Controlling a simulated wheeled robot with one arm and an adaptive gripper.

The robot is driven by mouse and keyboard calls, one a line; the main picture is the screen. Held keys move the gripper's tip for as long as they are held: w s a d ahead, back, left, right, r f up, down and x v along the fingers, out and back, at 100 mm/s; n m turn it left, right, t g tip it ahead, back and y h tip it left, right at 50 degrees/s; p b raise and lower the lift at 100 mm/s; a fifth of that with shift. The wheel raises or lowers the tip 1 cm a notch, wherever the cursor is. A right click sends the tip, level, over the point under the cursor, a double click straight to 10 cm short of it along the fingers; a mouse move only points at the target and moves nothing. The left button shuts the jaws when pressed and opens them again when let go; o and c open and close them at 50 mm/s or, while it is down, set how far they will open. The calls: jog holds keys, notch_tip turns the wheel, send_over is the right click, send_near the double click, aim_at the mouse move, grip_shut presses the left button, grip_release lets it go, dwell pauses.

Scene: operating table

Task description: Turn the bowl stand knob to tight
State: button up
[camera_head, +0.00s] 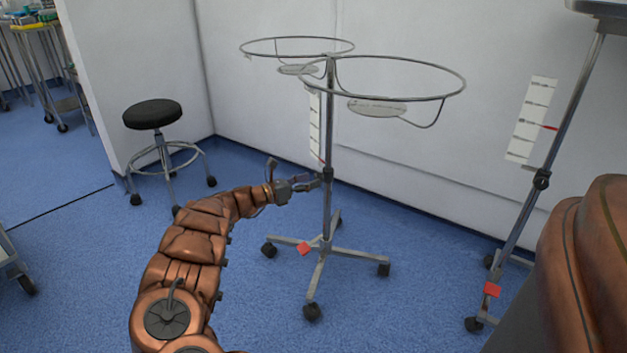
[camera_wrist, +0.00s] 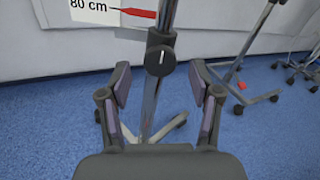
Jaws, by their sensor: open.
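The bowl stand (camera_head: 328,130) stands near the wall, with two wire rings on top and a wheeled base. Its black knob collar (camera_head: 328,174) sits partway up the pole. In the wrist view the knob (camera_wrist: 160,57) faces me with a light line running nearly upright on it. My gripper (camera_head: 318,181) is at the pole, close to the collar's height. In the wrist view my gripper (camera_wrist: 161,88) is open, one finger on each side of the pole and lower in the picture than the knob. The fingers look apart from the knob; contact is not visible.
A second stand (camera_head: 541,180) with a pole and wheels is at the right. A black stool (camera_head: 152,114) stands left by the wall. Height scales (camera_head: 531,120) are on the wall behind. A red pointer (camera_wrist: 133,12) shows beside the pole. Blue floor is clear in front.

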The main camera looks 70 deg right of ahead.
jog(key=v, duration=0.9)
jog(key=shift+w+a, duration=0.2)
jog(key=shift+a, duration=0.1)
